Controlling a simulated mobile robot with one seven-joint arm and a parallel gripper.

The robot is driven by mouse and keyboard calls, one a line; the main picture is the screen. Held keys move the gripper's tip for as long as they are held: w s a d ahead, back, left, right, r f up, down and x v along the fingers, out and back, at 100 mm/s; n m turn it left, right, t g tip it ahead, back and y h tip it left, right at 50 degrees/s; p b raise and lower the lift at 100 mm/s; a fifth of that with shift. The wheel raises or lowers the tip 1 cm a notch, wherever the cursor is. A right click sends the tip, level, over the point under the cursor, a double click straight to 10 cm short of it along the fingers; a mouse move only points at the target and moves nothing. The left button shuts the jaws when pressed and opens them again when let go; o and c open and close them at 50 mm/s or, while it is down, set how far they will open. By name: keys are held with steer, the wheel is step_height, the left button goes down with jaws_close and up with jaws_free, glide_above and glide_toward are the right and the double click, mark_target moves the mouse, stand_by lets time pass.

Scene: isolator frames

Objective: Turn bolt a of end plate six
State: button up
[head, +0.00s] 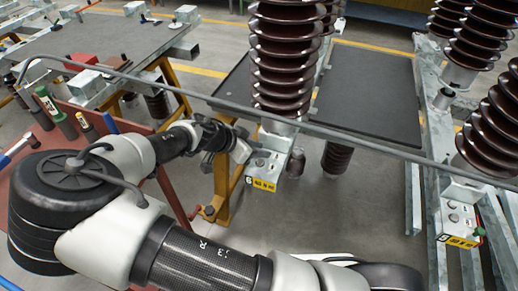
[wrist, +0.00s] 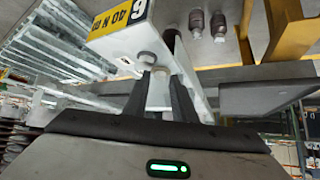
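End plate six is a pale metal box end with a yellow label; in the head view the plate (head: 265,163) sits below a brown ribbed insulator. Its label reads 6. In the wrist view the plate (wrist: 122,45) appears upside down, close ahead. A round bolt head (wrist: 148,59) shows on it, just beyond the fingertips; I cannot tell which letter it bears. My gripper (wrist: 159,74) has its two dark fingers apart with a gap between them, and contact with the bolt cannot be told. In the head view my gripper (head: 241,150) is at the plate's left side.
A grey rail (head: 370,150) crosses in front of the insulators. Another labelled end plate (head: 459,222) stands at the right. A red bench (head: 62,150) with bottles is at the left. A yellow trestle (head: 222,185) stands beside my gripper.

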jaws_close()
steer(key=shift+s+d+n, duration=0.1)
steer(key=shift+n, duration=0.2)
steer(key=shift+s+d+r+n+t+y+p, duration=0.15)
steer(key=shift+n+t+y+p, duration=0.2)
steer(key=shift+n+t+y, duration=0.5)
steer(key=n, duration=0.1)
steer(key=n+y, duration=0.1)
steer(key=n, duration=0.1)
steer(key=shift+s+d+t, duration=0.15)
steer(key=shift+d+t, duration=0.15)
steer(key=shift+t, duration=0.05)
steer(key=n+y, duration=0.2)
steer(key=d+n+t+y+b, duration=0.1)
steer(key=n+y, duration=0.1)
steer(key=shift+f+b, duration=0.2)
steer(key=shift+b, duration=0.1)
steer(key=shift+d+r+n+y+b, duration=0.15)
steer(key=shift+n+y+b, duration=0.55)
steer(key=shift+n, duration=0.5)
steer(key=shift+d+f+n+y+b, duration=0.1)
steer(key=shift+n+y+b, duration=0.35)
steer(key=shift+n+y, duration=0.55)
steer(key=shift+n, duration=0.25)
